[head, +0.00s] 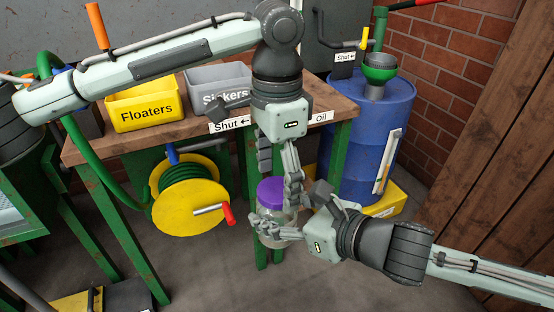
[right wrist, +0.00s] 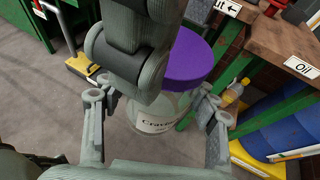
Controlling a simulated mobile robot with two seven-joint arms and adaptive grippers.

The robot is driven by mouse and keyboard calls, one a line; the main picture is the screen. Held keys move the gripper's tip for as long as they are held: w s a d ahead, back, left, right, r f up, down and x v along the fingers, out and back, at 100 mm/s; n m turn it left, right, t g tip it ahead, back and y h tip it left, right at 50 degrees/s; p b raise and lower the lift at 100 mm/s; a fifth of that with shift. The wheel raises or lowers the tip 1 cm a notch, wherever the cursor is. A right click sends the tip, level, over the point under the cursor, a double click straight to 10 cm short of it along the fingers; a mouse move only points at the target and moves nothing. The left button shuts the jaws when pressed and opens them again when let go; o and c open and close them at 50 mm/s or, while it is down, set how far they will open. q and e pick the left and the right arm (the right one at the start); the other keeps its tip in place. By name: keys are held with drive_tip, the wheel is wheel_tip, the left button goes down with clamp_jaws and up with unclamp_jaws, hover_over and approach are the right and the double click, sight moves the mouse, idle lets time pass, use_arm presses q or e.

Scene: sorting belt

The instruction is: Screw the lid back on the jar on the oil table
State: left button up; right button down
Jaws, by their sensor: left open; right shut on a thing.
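A clear glass jar (head: 270,222) with a purple lid (head: 271,190) on its top is held in the air in front of the table. It also shows in the right wrist view, with the jar (right wrist: 150,118) bearing a partly hidden label and the lid (right wrist: 192,56) above it. My right gripper (head: 284,212) is shut on the jar's body from the side. My left gripper (head: 279,182) is open and points down at the lid, with a finger beside the lid's right edge. Whether it touches the lid, or how tightly the lid sits, I cannot tell.
The wooden table (head: 190,130) behind carries a yellow Floaters bin (head: 145,108) and a grey Sinkers bin (head: 217,80). Its front edge has Shut and Oil labels. A yellow hose reel (head: 190,208) hangs below. A blue drum (head: 370,130) stands at the right.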

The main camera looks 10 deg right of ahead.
use_arm(q)
drive_tip(key=shift+f, duration=0.3)
drive_tip(key=shift+c, duration=0.5)
drive_tip(key=c, duration=1.2)
drive_tip(key=o, duration=1.4)
drive_tip(key=shift+c, duration=0.2)
wheel_tip(320, 180, up, 12)
